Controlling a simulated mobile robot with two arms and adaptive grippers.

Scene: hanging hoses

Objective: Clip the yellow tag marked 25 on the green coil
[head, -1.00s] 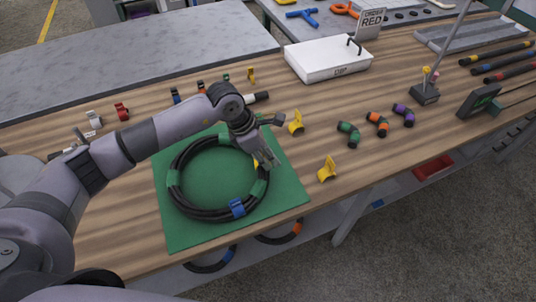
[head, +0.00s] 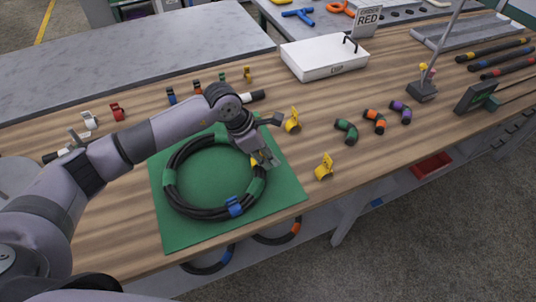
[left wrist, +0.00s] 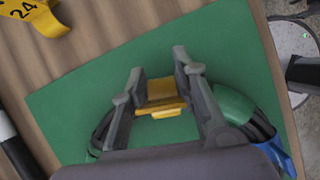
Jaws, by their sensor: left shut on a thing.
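The coil (head: 184,205) is a black hose ring with green bands and one blue clip, lying on a green mat (head: 180,236). My left gripper (head: 267,160) is at the coil's right side, between two green bands. It is shut on a yellow tag (left wrist: 160,97), which shows between the fingers in the left wrist view. The tag's number is not readable, and I cannot tell whether it touches the hose. In the left wrist view a green band (left wrist: 234,105) lies right of the fingers. My right gripper is not in view.
Two yellow tags (head: 292,121) (head: 324,168) stand right of the mat; a tag marked 24 (left wrist: 38,14) shows in the left wrist view. Green, orange and purple pieces (head: 375,121) lie farther right. A white box (head: 325,59) stands behind. Bare wood lies between them.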

